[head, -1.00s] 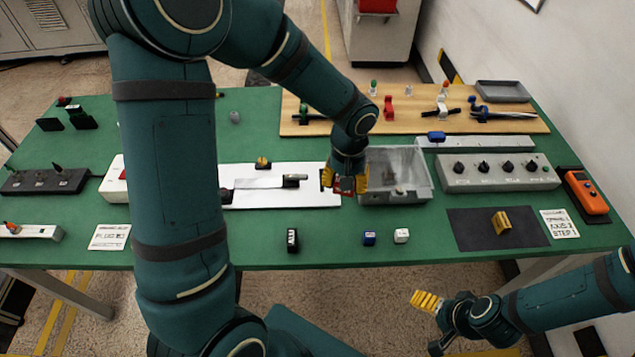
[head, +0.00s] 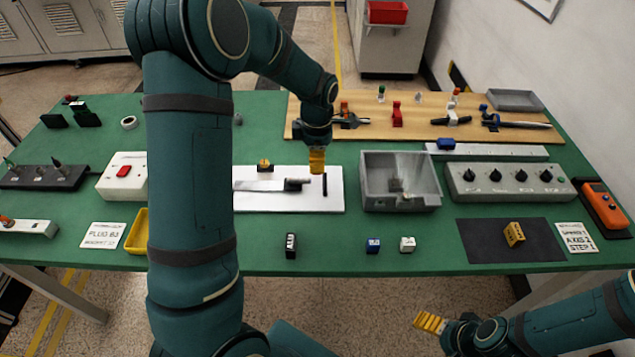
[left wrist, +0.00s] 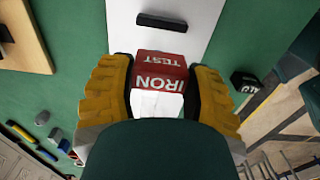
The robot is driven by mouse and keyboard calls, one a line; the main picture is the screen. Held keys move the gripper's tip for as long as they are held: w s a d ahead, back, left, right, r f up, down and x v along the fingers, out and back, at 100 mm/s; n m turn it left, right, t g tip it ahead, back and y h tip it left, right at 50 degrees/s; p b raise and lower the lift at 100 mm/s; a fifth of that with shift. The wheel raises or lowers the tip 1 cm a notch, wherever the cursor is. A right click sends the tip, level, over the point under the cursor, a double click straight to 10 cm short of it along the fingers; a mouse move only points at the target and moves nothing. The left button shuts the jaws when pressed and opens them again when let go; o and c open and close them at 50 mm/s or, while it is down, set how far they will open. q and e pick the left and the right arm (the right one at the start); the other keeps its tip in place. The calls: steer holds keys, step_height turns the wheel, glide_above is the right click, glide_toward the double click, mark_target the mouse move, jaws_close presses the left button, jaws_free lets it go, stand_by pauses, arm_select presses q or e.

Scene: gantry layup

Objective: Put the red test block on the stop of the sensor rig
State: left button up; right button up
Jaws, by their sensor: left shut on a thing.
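The red test block (left wrist: 160,72), with white lettering reading "TEST" and "IRON", sits between the yellow fingers of my left gripper (left wrist: 158,95), which is shut on it. In the head view my left gripper (head: 317,160) is over the far right part of the sensor rig's white plate (head: 335,203); the block is hidden there. The rig's stop, a dark bar (head: 324,185), lies near the plate's right end. It also shows in the left wrist view (left wrist: 161,22), apart from the block. My right gripper (head: 430,322) is off the table's front edge, its finger gap unclear.
A grey bin (head: 370,200) stands right of the plate. Black (head: 291,246), blue (head: 373,245) and white (head: 407,244) blocks sit near the front edge. A wooden board (head: 420,130) lies behind.

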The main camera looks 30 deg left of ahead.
mark_target(317, 187)
arm_select(q)
step_height(317, 187, down, 7)
steer(key=shift+f+b, duration=0.2)
steer(key=shift+b, duration=0.45)
steer(key=shift+r, duration=0.1)
steer(key=shift+f, duration=0.2)
steer(key=o, duration=1.2)
steer(key=shift+o, duration=0.2)
steer(key=shift+r, duration=0.1)
steer(key=shift+r, duration=0.2)
step_height(317, 187, up, 12)
steer(key=p, duration=0.2)
steer(key=shift+p, duration=0.35)
